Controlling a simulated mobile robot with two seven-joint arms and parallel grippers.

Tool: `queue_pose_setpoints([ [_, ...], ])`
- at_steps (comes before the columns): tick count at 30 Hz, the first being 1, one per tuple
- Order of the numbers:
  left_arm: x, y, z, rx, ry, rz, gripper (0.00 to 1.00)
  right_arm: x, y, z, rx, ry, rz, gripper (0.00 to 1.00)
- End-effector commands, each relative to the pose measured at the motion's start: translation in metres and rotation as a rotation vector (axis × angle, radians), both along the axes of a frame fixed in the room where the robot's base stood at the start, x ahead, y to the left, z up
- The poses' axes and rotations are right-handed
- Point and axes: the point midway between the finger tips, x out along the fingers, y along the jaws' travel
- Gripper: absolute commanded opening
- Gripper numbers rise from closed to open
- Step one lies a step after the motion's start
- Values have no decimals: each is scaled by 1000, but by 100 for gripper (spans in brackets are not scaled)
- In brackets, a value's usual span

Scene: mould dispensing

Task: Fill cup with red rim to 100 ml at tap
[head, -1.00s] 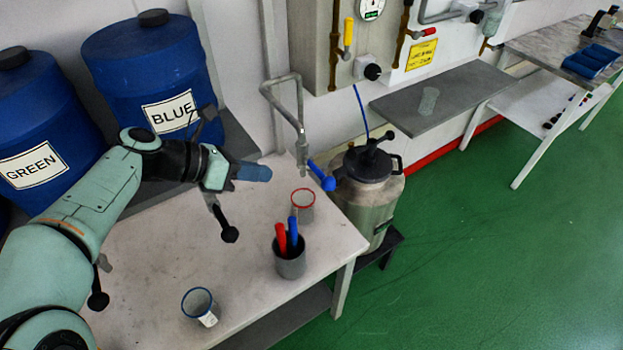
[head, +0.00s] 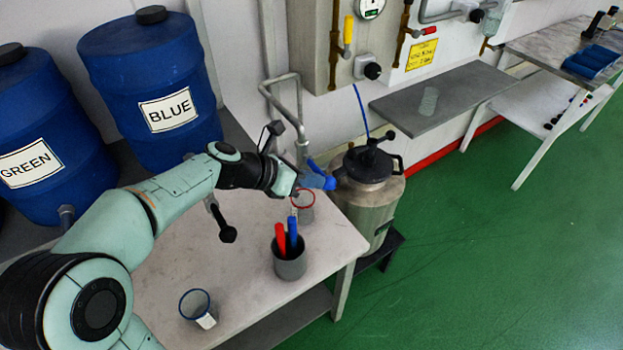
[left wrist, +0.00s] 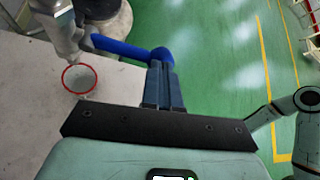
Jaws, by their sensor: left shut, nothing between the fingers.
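The cup with the red rim (head: 304,201) stands upright on the pale table under the tap, partly hidden by my left gripper in the head view. It also shows in the left wrist view (left wrist: 79,79), left of the fingers. The tap (head: 302,149) has a blue lever (head: 322,175), which also shows in the left wrist view (left wrist: 122,48). My left gripper (head: 318,181) is shut and empty, with its blue fingers at the lever. I cannot tell whether they touch it. In the left wrist view the fingertips (left wrist: 160,68) overlap the lever's end.
A grey holder (head: 290,264) with red and blue handled tools stands in front of the cup. A blue-rimmed cup (head: 196,304) stands near the table's front. A metal vessel (head: 369,205) stands right of the table. Blue drums (head: 150,75) stand behind.

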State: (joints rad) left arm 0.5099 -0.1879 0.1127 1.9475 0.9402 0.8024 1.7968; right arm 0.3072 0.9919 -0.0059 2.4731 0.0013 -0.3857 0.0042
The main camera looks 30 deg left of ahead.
Motion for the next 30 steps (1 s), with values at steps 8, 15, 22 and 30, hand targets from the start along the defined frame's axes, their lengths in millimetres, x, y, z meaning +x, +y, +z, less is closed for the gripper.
queue_pose_setpoints([
  [8, 0, 0, 0, 4, -2, -1, 0, 0, 0, 0, 0, 0, 0, 100],
  [15, -1, -1, -5, 60, -26, 0, 0, -2, 0, -5, 0, 2, 0, 100],
  [22, -1, -2, -14, 146, -60, -3, 0, -5, 0, -13, 0, 6, 0, 100],
  [30, -2, -3, -30, 316, -131, -4, 0, -10, 0, -30, 0, 12, 0, 100],
])
